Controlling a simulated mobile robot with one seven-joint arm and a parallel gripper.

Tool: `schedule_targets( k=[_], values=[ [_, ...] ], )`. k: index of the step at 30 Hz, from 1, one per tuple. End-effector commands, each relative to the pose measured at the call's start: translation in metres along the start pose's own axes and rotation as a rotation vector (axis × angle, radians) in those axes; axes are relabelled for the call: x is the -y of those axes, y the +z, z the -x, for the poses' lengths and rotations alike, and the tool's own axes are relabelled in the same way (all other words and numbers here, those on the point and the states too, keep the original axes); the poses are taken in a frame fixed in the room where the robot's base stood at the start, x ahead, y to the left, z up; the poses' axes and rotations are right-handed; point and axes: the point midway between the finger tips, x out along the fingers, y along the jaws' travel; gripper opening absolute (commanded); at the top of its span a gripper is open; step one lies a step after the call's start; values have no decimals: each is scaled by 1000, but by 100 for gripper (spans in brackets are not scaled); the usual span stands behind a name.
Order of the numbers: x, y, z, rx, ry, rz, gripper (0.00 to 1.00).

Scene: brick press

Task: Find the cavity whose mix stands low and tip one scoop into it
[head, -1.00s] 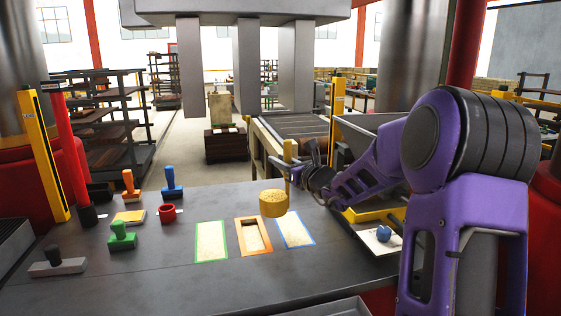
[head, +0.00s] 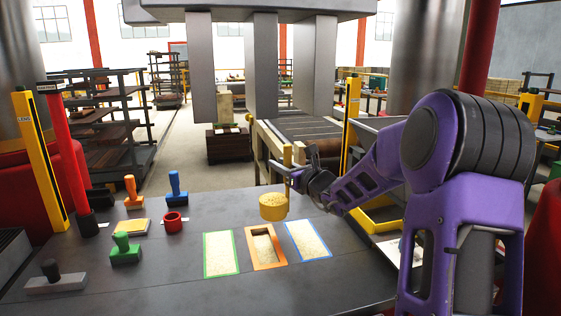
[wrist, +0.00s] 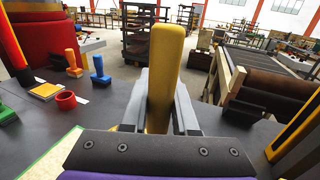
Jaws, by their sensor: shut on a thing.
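My gripper (head: 293,177) is shut on the upright yellow handle of the scoop (head: 272,208). The scoop is level, full of pale grainy mix, and held just behind the orange-rimmed cavity (head: 282,263). That cavity shows a bare dark inner wall, its mix standing lower. The green-rimmed cavity (head: 207,262) to its left and the blue-rimmed cavity (head: 328,254) to its right look filled near the rim. In the wrist view the handle (wrist: 166,65) stands between my fingers (wrist: 165,112); the scoop's bowl is hidden there.
Green (head: 125,250), orange (head: 133,195), blue (head: 176,188) and dark-handled (head: 52,275) stamp-like tools stand at left, with a red ring (head: 175,222) and a yellow block (head: 131,227). Grey press columns (head: 262,65) hang behind. A yellow post (head: 350,125) rises at right.

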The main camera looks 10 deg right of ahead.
Motion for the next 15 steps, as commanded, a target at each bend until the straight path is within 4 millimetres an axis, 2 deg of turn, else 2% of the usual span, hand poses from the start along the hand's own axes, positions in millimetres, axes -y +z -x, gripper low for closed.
schedule_targets(
  k=[15],
  values=[
    [-1,-25,0,7,1,8,0]
  ],
)
